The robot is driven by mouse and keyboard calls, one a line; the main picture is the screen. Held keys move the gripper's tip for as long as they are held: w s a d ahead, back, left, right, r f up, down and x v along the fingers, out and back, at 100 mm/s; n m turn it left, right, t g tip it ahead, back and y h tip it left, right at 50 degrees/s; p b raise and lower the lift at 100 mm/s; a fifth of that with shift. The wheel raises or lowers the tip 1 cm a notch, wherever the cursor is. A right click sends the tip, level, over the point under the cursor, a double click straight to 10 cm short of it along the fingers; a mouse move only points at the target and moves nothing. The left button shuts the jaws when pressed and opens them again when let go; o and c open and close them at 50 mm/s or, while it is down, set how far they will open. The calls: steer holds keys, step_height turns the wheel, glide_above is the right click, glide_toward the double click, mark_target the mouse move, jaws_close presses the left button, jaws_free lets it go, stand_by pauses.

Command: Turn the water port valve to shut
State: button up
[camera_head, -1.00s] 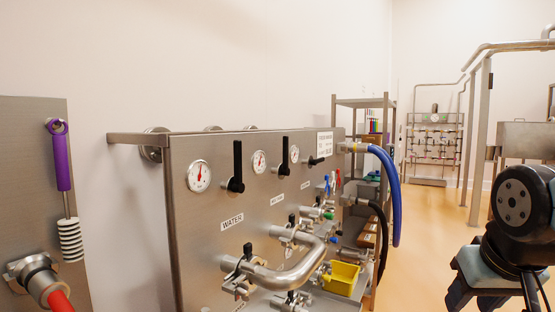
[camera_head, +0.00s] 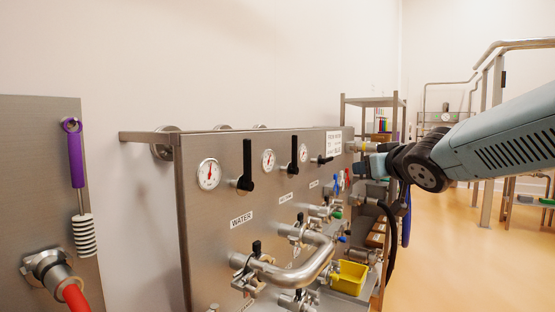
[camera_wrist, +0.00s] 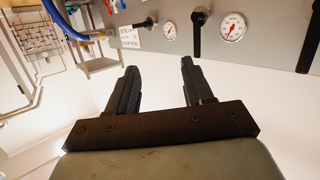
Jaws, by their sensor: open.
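The steel panel (camera_head: 215,265) has a WATER label (camera_head: 241,219). Above the label is a black lever (camera_head: 247,165), pointing straight up, beside a round gauge (camera_head: 208,174). Below the label is a port valve (camera_head: 245,268) with a small black handle (camera_head: 257,247) at the bent steel pipe (camera_head: 300,276). In the wrist view the panel is upside down, and the upper WATER lever (camera_wrist: 308,45) stands at the right edge; the lower port valve is out of that view. My gripper (camera_wrist: 159,66) is open and empty, apart from the levers. In the head view it is near the panel's right end.
More levers (camera_head: 293,155) and gauges (camera_head: 268,160) line the panel. A yellow bin (camera_head: 348,277) sits low at its right, and a dark hose (camera_head: 388,235) hangs there. A purple-handled brush (camera_head: 77,165) hangs at left above a red hose (camera_head: 75,297). Open floor (camera_head: 455,260) lies right.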

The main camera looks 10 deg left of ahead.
steer(key=w+a+r+n+g+y, duration=0.1)
steer(key=w+a+r+n+y, duration=0.15)
steer(key=a+y, duration=0.55)
steer(key=n+g+y, duration=0.4)
steer(key=n+g, duration=0.3)
glide_toward(250, 156)
steer(key=a, duration=0.2)
steer(key=shift+m, duration=0.35)
steer(key=shift+w+x, duration=0.2)
steer(key=shift+x, duration=2.05)
steer(key=shift+w+x, duration=0.2)
steer(key=shift+x, duration=2.1)
steer(key=shift+d, duration=0.15)
steer(key=shift+c, duration=0.2)
